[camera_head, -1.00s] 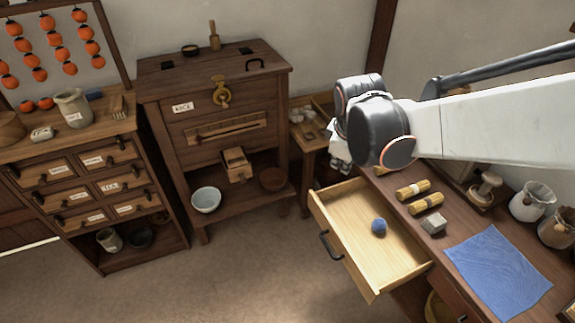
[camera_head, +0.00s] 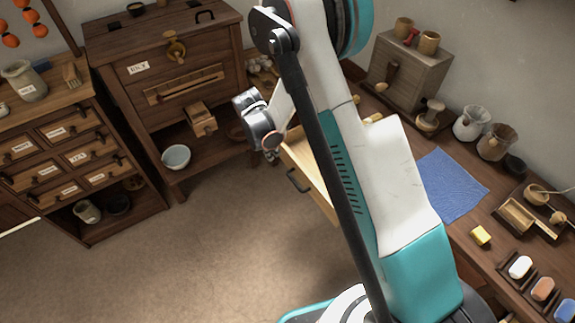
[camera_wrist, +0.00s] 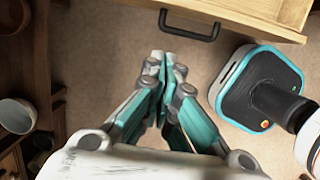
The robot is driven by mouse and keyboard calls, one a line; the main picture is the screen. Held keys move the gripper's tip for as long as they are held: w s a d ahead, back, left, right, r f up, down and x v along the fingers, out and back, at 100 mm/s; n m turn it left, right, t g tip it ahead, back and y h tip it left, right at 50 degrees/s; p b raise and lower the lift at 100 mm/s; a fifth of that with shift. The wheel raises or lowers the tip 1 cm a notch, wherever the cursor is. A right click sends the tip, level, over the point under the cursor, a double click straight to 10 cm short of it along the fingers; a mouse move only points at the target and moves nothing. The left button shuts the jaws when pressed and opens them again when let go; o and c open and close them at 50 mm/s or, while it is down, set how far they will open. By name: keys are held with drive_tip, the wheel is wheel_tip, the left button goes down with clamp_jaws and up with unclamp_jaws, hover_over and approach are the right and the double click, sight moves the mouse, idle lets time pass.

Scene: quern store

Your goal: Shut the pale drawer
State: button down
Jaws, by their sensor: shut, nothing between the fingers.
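The pale drawer (camera_head: 308,165) stands open from the bench in the head view. My arm covers much of it, including most of its inside. Its dark handle (camera_head: 297,181) shows on the front face. In the wrist view the drawer front (camera_wrist: 245,14) crosses the top, with the handle (camera_wrist: 190,30) hanging from it. My gripper (camera_wrist: 166,58) is shut and empty, its fingertips a little below and left of the handle in that view, apart from it. In the head view my gripper (camera_head: 271,153) is partly hidden, just left of the drawer's far front corner.
A dark cabinet (camera_head: 177,75) labelled RICE stands behind, with a white bowl (camera_head: 176,156) on its low shelf. A chest of small drawers (camera_head: 68,150) is at left. The bench holds a blue cloth (camera_head: 447,185) and a yellow block (camera_head: 480,235).

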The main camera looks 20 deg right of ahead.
drive_tip(key=f, duration=0.1)
drive_tip(key=b, duration=0.5)
hover_over(288, 172)
drive_tip(key=a, duration=0.1)
drive_tip(key=f, duration=0.9)
drive_tip(key=shift+s+a+f, duration=0.1)
drive_tip(key=shift+s+f, duration=0.2)
drive_tip(key=shift+s, duration=0.05)
drive_tip(key=shift+w+d+r, duration=0.1)
drive_tip(key=shift+w+d, duration=0.15)
drive_tip(key=shift+d, duration=0.3)
drive_tip(key=w+d, duration=0.3)
drive_tip(key=d, duration=0.6)
drive_tip(key=w+d, duration=0.3)
drive_tip(key=d, duration=0.6)
drive_tip(key=shift+d, duration=0.2)
drive_tip(key=shift+a, duration=0.1)
